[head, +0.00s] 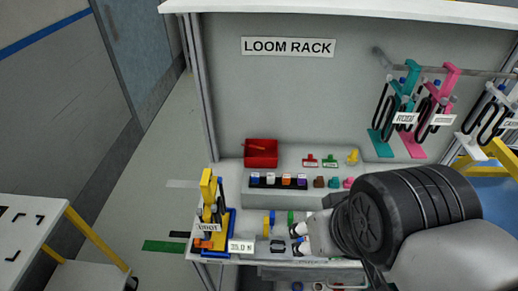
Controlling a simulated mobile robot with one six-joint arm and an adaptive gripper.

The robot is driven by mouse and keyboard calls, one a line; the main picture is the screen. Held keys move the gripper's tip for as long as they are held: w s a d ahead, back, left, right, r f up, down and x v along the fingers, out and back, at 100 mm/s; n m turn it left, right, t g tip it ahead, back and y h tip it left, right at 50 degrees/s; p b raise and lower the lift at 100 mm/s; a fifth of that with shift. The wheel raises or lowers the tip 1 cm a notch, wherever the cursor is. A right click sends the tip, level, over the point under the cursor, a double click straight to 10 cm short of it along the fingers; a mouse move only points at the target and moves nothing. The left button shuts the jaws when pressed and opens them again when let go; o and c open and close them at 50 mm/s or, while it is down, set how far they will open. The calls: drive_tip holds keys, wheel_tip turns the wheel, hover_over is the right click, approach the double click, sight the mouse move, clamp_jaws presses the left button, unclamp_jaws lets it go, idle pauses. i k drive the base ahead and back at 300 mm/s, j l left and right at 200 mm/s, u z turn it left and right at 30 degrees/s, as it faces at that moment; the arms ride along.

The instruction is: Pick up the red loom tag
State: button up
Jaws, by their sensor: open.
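A small red tag (310,161) stands on the raised back shelf of the bench under the LOOM RACK sign, next to a similar green tag (331,161) on its right. My gripper (300,239) shows only in part, at the left end of my arm, low over the front of the bench. Its two dark fingertips are apart, with nothing seen between them. It is in front of and below the red tag in the picture, clear of it. My large dark arm joint hides the right part of the bench.
A red bin (261,161) stands left of the tags, a yellow piece (353,156) to their right. A yellow-and-blue stand (209,205) is at the bench's left end. Teal and pink hangers (405,105) hang at upper right.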

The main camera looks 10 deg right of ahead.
sight(310, 163)
drive_tip(key=i+j+z, duration=0.15)
drive_tip(key=z, duration=0.2)
drive_tip(key=i+j+z, duration=0.25)
drive_tip(key=z, duration=0.15)
drive_tip(key=i, duration=0.1)
